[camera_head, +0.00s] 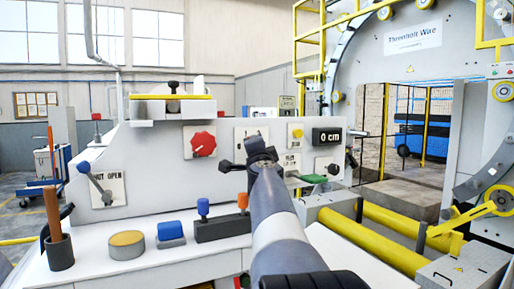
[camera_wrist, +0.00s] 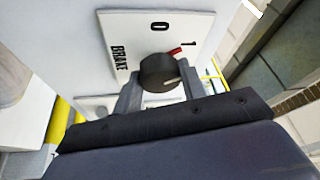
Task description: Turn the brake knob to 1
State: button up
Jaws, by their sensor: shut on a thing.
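The black round brake knob (camera_wrist: 157,72) sits on a white plate (camera_wrist: 118,24) marked BRAKE, 0 and 1 in the wrist view. A red mark lies beside the knob, near the 1. My gripper (camera_wrist: 160,88) is shut on the knob, one grey finger on each side. In the head view my gripper (camera_head: 258,158) reaches the front of the white panel (camera_head: 150,180) and hides the knob. Part of a white plate shows behind it.
Blue and orange pegs stand below. Yellow rollers (camera_head: 385,235) lie at right.

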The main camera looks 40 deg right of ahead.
dwell(0.3)
jog(key=o, duration=1)
jog(key=shift+c, duration=0.2)
jog(key=shift+s, duration=0.1)
jog(key=b+v, duration=0.2)
jog(key=v, duration=0.8)
jog(key=shift+s+a, duration=0.2)
jog(key=shift+s, duration=0.05)
jog(key=p+x, duration=0.2)
jog(key=x, duration=0.9)
jog(key=shift+a+f, duration=0.15)
